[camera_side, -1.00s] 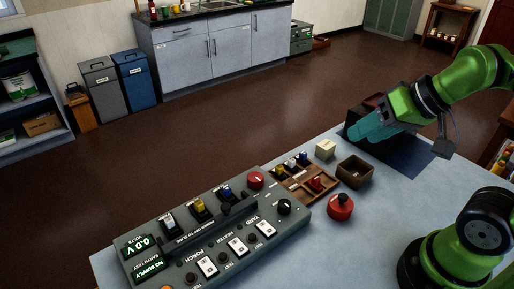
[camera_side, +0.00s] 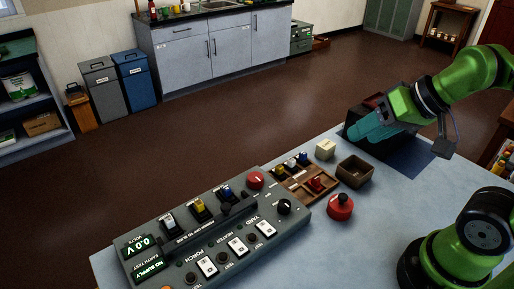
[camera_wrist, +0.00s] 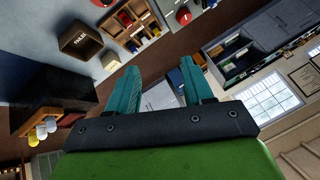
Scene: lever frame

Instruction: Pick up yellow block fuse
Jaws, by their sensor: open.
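Two yellow block fuses show in the side view. One yellow fuse (camera_side: 199,206) sits in the grey panel (camera_side: 292,232), between a white-and-dark one and a blue one. The other yellow fuse (camera_side: 279,170) stands in the wooden tray (camera_side: 293,200) beside blue, white and red fuses. My gripper (camera_wrist: 160,82) is open and empty in the wrist view, its teal fingers apart. In the side view it is at the back right, beyond the tray and well apart from both yellow fuses. The wrist view shows part of the tray (camera_wrist: 150,38) at the top; fuse colours there are small.
A dark open box (camera_side: 355,171) and a red button (camera_side: 340,207) stand right of the tray. A cream block (camera_side: 325,149) stands behind it. A dark mat (camera_side: 412,160) lies near my gripper. The table's front middle is clear.

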